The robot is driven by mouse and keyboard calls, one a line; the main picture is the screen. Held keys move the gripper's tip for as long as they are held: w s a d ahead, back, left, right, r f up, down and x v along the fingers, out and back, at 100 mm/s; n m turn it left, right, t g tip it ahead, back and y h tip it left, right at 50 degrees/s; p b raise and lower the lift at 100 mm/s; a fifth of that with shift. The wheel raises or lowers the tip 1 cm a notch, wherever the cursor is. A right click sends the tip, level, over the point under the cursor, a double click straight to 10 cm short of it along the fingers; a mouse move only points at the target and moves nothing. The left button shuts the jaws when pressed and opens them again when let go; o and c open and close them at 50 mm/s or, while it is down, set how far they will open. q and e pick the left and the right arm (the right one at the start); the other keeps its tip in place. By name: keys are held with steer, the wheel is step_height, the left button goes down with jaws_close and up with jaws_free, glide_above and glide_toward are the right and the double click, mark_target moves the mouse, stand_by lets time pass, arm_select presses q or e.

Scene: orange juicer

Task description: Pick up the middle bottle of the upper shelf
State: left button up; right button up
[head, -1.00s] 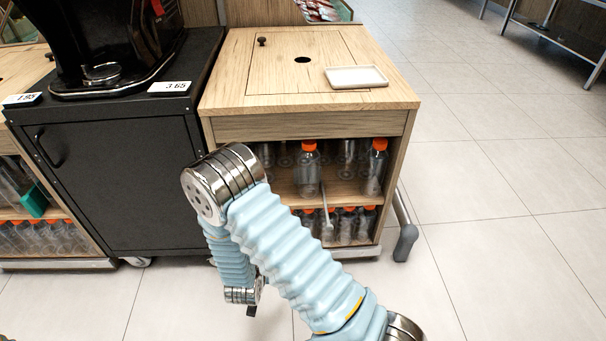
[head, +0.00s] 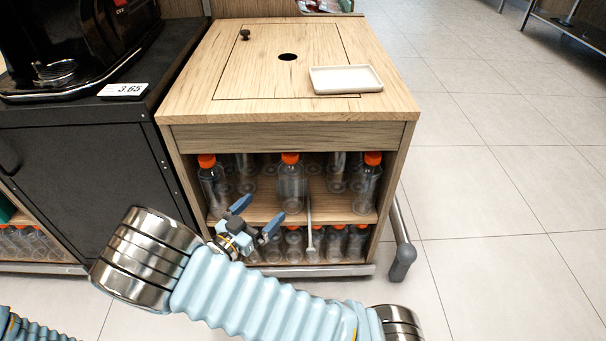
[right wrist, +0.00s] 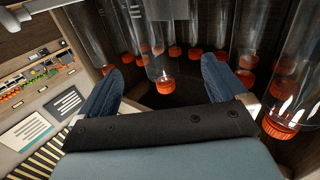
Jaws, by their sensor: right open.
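The middle bottle (head: 291,185) of the upper shelf is clear with an orange cap and stands upright at the shelf's front. My right gripper (head: 256,214) is open and empty, in front of the cabinet, left of and slightly lower than this bottle. In the right wrist view, which looks upside down, a bottle with an orange cap (right wrist: 166,84) appears beyond and between the blue fingertips (right wrist: 162,68). It does not look touched; I cannot tell for sure which bottle it is. My left gripper is out of view.
Other upper-shelf bottles stand at the left (head: 211,185) and right (head: 367,183), with more behind. The lower shelf holds several bottles (head: 335,243). A thin upright bar (head: 309,220) is right of the middle bottle. A white tray (head: 345,80) lies on the cabinet top.

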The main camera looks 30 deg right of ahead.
mark_target(283, 189)
steer(key=x, duration=0.8)
steer(key=shift+d, duration=0.3)
steer(key=shift+r+x, duration=0.15)
steer(key=shift+x, duration=1.25)
steer(key=shift+r+x, duration=0.15)
steer(key=shift+x, duration=1.2)
steer(key=shift+s, duration=0.15)
steer(key=c, duration=1)
steer(key=shift+c, duration=0.2)
steer(key=shift+r, duration=0.15)
